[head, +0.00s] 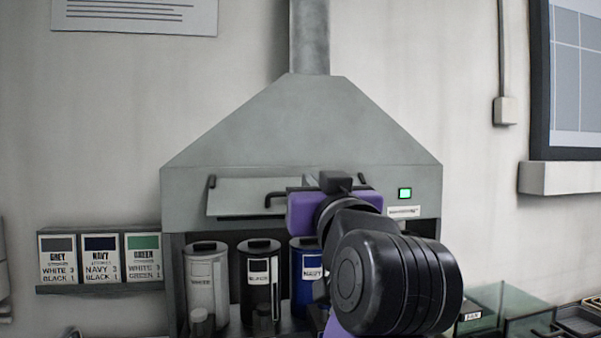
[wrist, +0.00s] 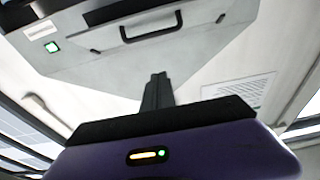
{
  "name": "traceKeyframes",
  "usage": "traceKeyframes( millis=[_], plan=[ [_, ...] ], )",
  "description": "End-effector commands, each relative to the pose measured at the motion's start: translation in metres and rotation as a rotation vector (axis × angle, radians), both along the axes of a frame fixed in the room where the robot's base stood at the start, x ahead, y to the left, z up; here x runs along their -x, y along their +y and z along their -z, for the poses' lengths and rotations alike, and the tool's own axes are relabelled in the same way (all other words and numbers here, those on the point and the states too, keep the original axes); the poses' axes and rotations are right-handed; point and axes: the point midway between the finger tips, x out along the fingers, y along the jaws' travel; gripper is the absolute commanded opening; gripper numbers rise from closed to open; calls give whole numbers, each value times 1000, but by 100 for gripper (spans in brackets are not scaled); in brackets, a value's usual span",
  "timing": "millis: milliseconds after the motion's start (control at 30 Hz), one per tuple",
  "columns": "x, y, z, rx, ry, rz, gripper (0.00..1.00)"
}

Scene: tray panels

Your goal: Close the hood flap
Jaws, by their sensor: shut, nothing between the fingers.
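The hood flap (head: 240,193) is a pale grey panel low on the front of the grey hood (head: 300,130), with a dark handle (head: 274,199). A dark strip shows along its lower edge; it looks tilted outward, but how far is unclear. In the wrist view the flap's dark handle (wrist: 151,27) appears near the top, with the picture turned over. My gripper (wrist: 157,82) has its dark fingers together and empty, apart from the handle in that picture. In the head view my purple gripper body covers the flap's right end, and the fingertips are hidden.
Labelled canisters (head: 261,280) stand under the hood. A green light (head: 405,193) is on the hood's right side. Labelled cards (head: 100,257) stand on a shelf at left. Glass-sided trays (head: 490,305) are at lower right.

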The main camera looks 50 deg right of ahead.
Motion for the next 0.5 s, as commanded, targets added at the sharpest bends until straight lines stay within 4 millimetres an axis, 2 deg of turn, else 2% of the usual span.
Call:
traceKeyframes(
  millis=[33,233,500],
  plan=[
    [-1,-1,-6,1,3,0,0],
    [-3,-4,-7,1,2,-2,0],
    [-48,-34,-14,0,2,-2,0]
  ],
)
